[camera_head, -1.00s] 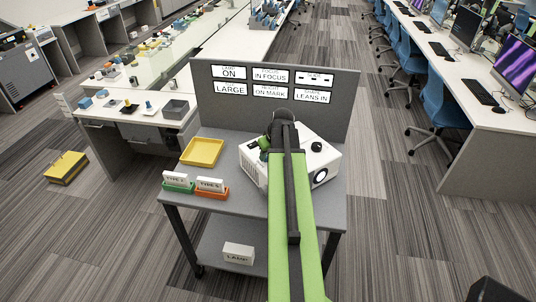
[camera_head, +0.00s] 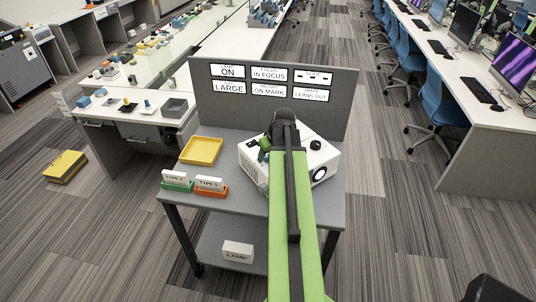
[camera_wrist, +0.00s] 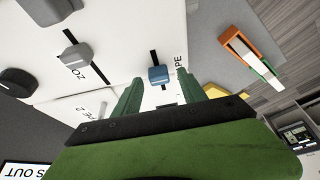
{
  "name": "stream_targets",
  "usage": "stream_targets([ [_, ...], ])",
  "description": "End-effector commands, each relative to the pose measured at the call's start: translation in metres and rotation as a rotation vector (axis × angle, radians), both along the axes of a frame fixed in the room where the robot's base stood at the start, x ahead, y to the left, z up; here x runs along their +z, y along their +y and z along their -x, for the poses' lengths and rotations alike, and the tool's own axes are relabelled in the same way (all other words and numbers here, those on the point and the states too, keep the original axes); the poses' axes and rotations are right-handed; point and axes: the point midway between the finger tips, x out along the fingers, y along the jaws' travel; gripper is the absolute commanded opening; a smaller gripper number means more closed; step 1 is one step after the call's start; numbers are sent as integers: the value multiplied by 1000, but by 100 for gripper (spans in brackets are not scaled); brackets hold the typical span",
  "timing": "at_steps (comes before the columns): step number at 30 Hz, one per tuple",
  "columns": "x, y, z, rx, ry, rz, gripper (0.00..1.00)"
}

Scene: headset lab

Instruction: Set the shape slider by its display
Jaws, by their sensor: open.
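In the wrist view, the shape slider's blue knob (camera_wrist: 158,75) sits on a black slot in the white device's top, beside lettering ending in "PE". My gripper (camera_wrist: 160,88) is open, with one green finger on each side of the knob. I cannot tell whether either finger touches it. In the head view, the shape display (camera_head: 311,95) on the grey panel reads "LEANS OUT". The white device (camera_head: 318,160) stands on the grey cart, partly hidden behind my arm, which also hides the blue knob there.
A grey knob (camera_wrist: 75,56) on its own slot and a black round knob (camera_wrist: 18,82) are close by. A yellow tray (camera_head: 202,151) and type cards in a green holder (camera_head: 178,187) and an orange holder (camera_head: 211,191) stand left of the device. The grey panel (camera_head: 335,120) rises behind it.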

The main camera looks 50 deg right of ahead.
Motion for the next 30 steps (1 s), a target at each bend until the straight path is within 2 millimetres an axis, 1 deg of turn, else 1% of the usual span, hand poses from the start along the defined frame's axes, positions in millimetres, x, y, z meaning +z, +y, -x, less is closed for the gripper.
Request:
stream_targets([
  [1,8,1,2,-1,0,0,49],
  [5,28,2,9,-1,0,0,49],
  [18,128,12,47,-1,0,0,49],
  [21,147,14,55,0,0,0,49],
  [25,160,15,61,0,0,-1,49],
  [30,158,15,62,0,0,-1,49],
])
